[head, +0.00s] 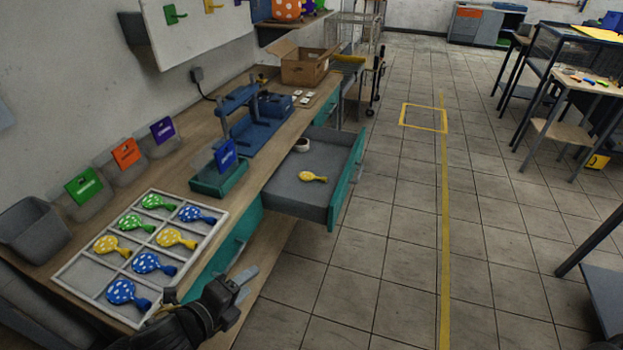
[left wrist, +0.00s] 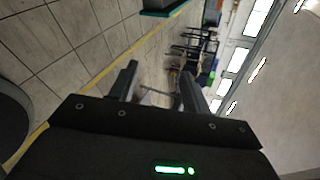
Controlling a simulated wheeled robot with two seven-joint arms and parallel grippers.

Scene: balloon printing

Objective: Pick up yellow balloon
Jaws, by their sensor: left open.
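A plain yellow balloon (head: 313,177) lies flat in the open grey drawer (head: 285,196) under the workbench. Two yellow balloons with white dots, one on the left (head: 110,245) and one on the right (head: 176,238), lie in the white divided tray (head: 75,265) on the bench. My left gripper (head: 210,285) is at the bottom of the head view, just right of the tray's near end and well short of the drawer. In the left wrist view its two fingers (left wrist: 160,88) are apart with nothing between them. My right gripper is not in view.
Green balloons (head: 158,201) and blue balloons (head: 122,291) share the tray. A white roll (head: 301,145) sits in the drawer, which juts out over the floor. A blue press-like stand (head: 250,125) and a cardboard box (head: 308,67) stand further along the bench.

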